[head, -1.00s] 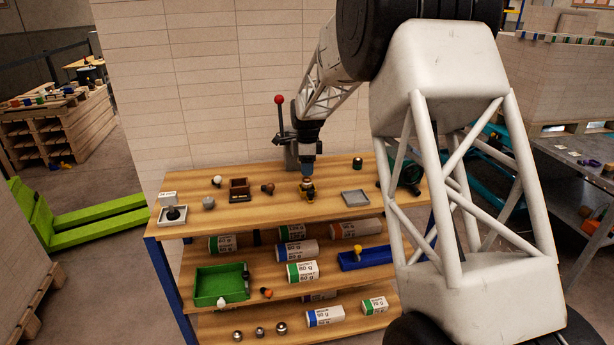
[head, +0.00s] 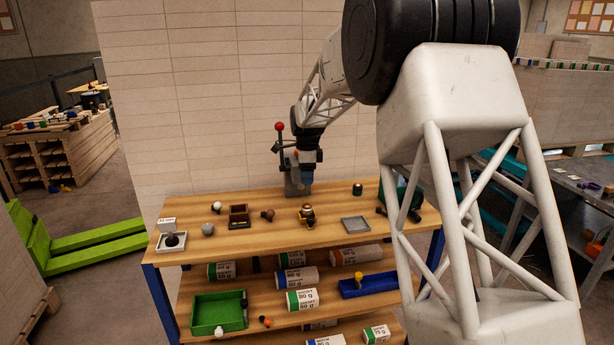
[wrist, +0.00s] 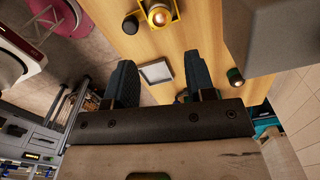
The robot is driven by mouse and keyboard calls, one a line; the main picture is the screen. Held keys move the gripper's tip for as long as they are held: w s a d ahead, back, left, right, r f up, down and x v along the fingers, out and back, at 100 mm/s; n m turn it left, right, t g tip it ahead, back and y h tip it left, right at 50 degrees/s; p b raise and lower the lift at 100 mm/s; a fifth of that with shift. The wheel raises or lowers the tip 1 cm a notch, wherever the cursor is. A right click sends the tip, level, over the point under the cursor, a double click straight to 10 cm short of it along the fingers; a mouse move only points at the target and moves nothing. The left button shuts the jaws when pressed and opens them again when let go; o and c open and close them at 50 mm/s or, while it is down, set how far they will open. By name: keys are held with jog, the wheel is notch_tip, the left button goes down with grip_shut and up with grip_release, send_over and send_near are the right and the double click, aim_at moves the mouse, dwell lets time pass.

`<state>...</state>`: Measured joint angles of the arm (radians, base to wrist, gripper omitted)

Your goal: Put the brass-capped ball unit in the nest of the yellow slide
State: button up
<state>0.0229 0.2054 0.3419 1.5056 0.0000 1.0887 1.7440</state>
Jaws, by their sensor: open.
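The yellow slide (head: 301,217) sits on the top board of the wooden shelf, right of the middle. It also shows at the top edge of the wrist view (wrist: 178,12), partly cut off. A round, brass-coloured unit with a bright top (wrist: 159,15) sits within the yellow frame, apparently the brass-capped ball unit. It looks upright, but I cannot tell how deep it is seated. My gripper (head: 306,181) is above and apart from the slide. In the wrist view its two fingers (wrist: 160,78) are spread with nothing between them.
A grey square tray (head: 355,224) lies right of the slide, and a dark green-banded cylinder (head: 357,188) stands behind it. A brown knob (head: 268,215) and a brown box (head: 239,216) are to the left. A red-knobbed lever stand (head: 291,170) rises behind my gripper.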

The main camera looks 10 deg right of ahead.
dwell(0.3)
jog(key=s+r+n, duration=0.3)
jog(key=s, duration=0.7)
jog(key=s+a+r+n+t, duration=0.1)
jog(key=s+r+n, duration=0.3)
jog(key=s, duration=0.6)
jog(key=s+r+n, duration=0.3)
jog(key=s, duration=0.6)
jog(key=s+f+n, duration=0.2)
jog(key=s+n, duration=0.1)
jog(key=s, duration=0.6)
jog(key=s+f+n+t, duration=0.1)
jog(key=s+n, duration=0.2)
jog(key=s, duration=0.6)
jog(key=s+f+n, duration=0.2)
jog(key=s+n, duration=0.2)
jog(key=s, duration=0.5)
jog(key=shift+s+a+f+t, duration=0.3)
jog(key=shift+s, duration=0.05)
